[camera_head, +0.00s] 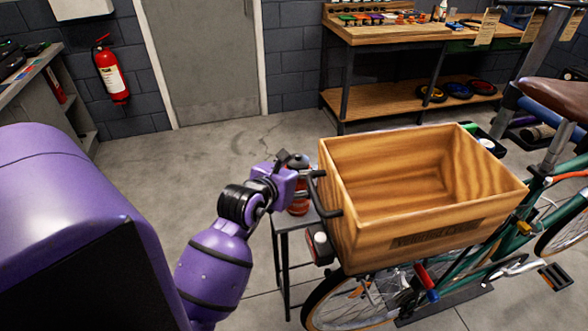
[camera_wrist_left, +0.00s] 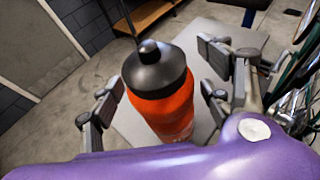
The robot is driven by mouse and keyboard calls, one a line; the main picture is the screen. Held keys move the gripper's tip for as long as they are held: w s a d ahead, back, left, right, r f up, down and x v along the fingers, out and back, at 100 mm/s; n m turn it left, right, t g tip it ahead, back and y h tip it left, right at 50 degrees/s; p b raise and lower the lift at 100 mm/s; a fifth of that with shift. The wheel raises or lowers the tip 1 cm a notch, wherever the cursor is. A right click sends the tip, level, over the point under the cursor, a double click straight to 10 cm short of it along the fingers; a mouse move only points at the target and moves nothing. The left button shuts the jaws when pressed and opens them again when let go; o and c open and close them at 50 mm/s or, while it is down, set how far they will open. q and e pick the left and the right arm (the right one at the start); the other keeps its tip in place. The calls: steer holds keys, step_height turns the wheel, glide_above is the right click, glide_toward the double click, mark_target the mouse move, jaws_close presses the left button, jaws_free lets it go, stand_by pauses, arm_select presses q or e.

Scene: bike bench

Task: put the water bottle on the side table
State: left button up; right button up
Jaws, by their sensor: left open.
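The water bottle (camera_wrist_left: 172,95), orange-red with a black cap, stands upright on the grey top of the side table (camera_wrist_left: 208,38). In the head view the bottle (camera_head: 298,203) is partly hidden by my left gripper (camera_head: 302,180), and the side table (camera_head: 283,223) is a small stool-like stand with dark legs. My left gripper (camera_wrist_left: 160,95) is open, with its fingers apart on either side of the bottle. I see a gap on the right side; contact on the left is unclear. My right gripper is not in view.
A wooden crate (camera_head: 385,232) on a green bicycle (camera_head: 430,275) sits close to the right of the gripper. A workbench (camera_head: 400,32) stands at the back, and a fire extinguisher (camera_head: 112,75) hangs on the wall. The floor left of the side table is clear.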

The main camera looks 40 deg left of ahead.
arm_select(q)
steer(key=v, duration=1.2)
steer(key=shift+r, duration=0.15)
steer(key=shift+d, duration=0.15)
